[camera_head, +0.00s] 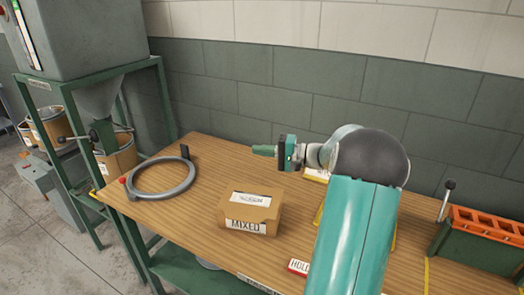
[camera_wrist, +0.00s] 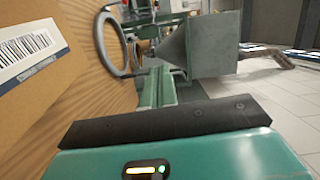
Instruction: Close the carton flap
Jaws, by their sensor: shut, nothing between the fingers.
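The cardboard carton (camera_head: 232,211) stands on the wooden table, with a MIXED label on its front. A white label lies on its upper face, which looks covered and nearly flat. I cannot tell whether the flap is fully down. My gripper (camera_head: 258,150) is behind and above the carton, apart from it, pointing left. Its fingers are shut and empty. In the wrist view the carton (camera_wrist: 50,88) fills the left side, with a barcode label showing, and my green fingers (camera_wrist: 158,88) extend past it without visible contact.
The wooden table (camera_head: 188,211) has free room left of the carton. A grey ring (camera_head: 133,190) lies at its left end. A red-edged HOLD sign (camera_head: 299,267) is near the front edge. An orange rack (camera_head: 487,226) stands at right. A green-framed machine (camera_head: 85,62) stands left.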

